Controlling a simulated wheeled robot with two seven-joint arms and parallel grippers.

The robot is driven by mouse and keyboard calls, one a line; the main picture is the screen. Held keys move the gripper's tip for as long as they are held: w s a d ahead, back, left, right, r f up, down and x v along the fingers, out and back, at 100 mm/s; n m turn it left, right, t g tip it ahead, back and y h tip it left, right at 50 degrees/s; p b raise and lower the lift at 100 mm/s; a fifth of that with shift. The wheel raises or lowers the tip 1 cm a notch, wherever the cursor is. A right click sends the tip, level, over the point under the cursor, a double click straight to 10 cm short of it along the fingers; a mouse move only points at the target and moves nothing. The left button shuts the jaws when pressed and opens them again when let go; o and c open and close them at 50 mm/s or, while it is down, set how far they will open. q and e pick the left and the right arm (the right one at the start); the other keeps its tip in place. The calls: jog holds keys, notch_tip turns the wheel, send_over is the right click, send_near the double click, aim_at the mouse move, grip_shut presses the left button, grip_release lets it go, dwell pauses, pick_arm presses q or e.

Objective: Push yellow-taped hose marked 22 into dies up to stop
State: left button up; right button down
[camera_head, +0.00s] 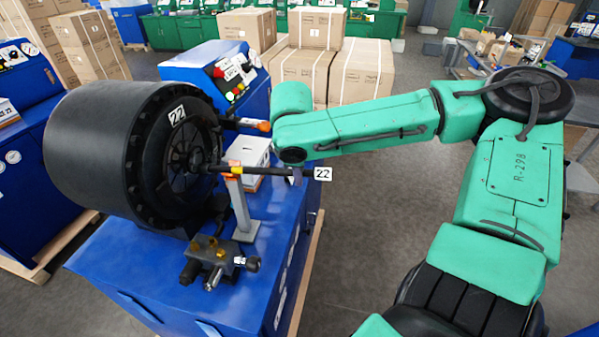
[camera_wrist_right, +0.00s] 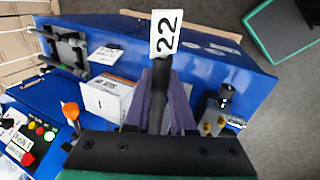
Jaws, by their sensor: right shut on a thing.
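My right gripper (camera_head: 297,176) has purple fingers shut on the hose near the tag, partly hidden by my arm. The wrist view shows the hose (camera_wrist_right: 159,95) between both fingers (camera_wrist_right: 160,112), with the tag (camera_wrist_right: 166,34) beyond. My left gripper is not in view.
The grey post (camera_head: 240,208) stands on the blue machine base (camera_head: 150,275). A valve block (camera_head: 212,258) sits in front of it, and a white box (camera_head: 250,152) behind. An orange-tipped part (camera_head: 263,126) projects near the head. Cartons stand behind; floor right of the base is clear.

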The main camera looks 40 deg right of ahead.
dwell(0.3)
notch_tip(320, 180, down, 3)
jog(key=t+y+b, duration=0.1)
jog(key=b, duration=0.1)
jog(key=shift+a+m+b, duration=0.15)
jog(key=shift+m+b, duration=0.15)
jog(key=shift+b, duration=0.1)
dwell(0.6)
